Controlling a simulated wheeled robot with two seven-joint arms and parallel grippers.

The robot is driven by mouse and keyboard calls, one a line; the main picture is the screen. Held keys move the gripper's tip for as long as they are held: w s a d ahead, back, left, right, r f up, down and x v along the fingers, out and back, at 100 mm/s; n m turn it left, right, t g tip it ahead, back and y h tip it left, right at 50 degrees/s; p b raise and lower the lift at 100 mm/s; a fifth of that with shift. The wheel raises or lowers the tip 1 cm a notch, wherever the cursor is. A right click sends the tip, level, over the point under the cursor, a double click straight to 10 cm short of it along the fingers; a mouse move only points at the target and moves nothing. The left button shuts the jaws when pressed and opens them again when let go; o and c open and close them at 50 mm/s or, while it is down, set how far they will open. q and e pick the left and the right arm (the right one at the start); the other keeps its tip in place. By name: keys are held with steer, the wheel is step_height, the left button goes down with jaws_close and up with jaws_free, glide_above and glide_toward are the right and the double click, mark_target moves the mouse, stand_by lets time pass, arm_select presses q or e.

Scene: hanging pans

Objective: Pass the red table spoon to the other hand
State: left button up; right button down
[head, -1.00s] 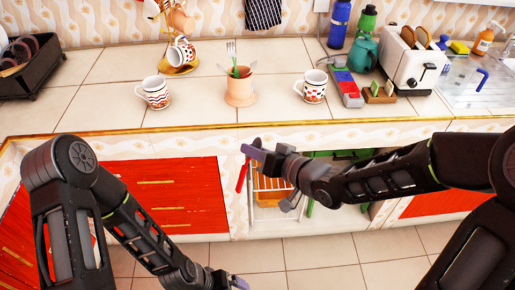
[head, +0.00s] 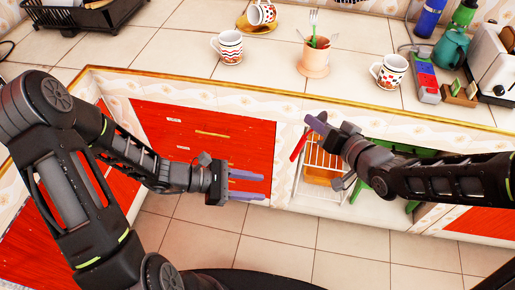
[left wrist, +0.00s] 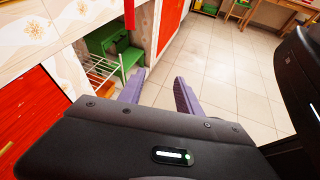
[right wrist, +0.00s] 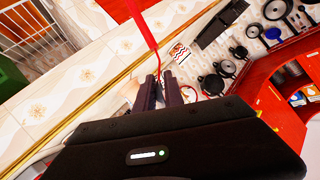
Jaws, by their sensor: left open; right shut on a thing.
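The red table spoon (head: 298,147) hangs down from my right gripper (head: 317,123), in front of the counter's edge. In the right wrist view, its long red handle (right wrist: 143,28) rises from between the nearly closed fingers (right wrist: 159,82). My right gripper is shut on it. My left gripper (head: 262,186) is open and empty, to the left of the spoon and lower in the head view, fingers pointing right. The left wrist view shows its two parted fingers (left wrist: 160,82) with nothing between them. A red piece (left wrist: 130,15) lies above them; I cannot tell if it is the spoon.
The counter holds mugs (head: 228,47), a utensil pot (head: 314,60), a teapot (head: 451,47) and a toaster (head: 497,72). Red drawers (head: 203,140) stand behind my left gripper. A white wire rack (head: 322,168) stands behind the spoon. The floor in front is clear.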

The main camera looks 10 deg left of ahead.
mark_target(301, 141)
arm_select(q)
steer(key=w+r+n+t+h, duration=0.3)
steer(key=w+r+t, duration=0.1)
steer(key=r, duration=0.5)
steer(key=shift+w+r, duration=0.4)
steer(key=shift+w, duration=0.05)
steer(key=x, duration=1.2)
steer(key=shift+r, duration=0.1)
steer(key=shift+c, duration=0.2)
jaws_close()
arm_select(e)
steer(key=c, duration=1.4)
jaws_free()
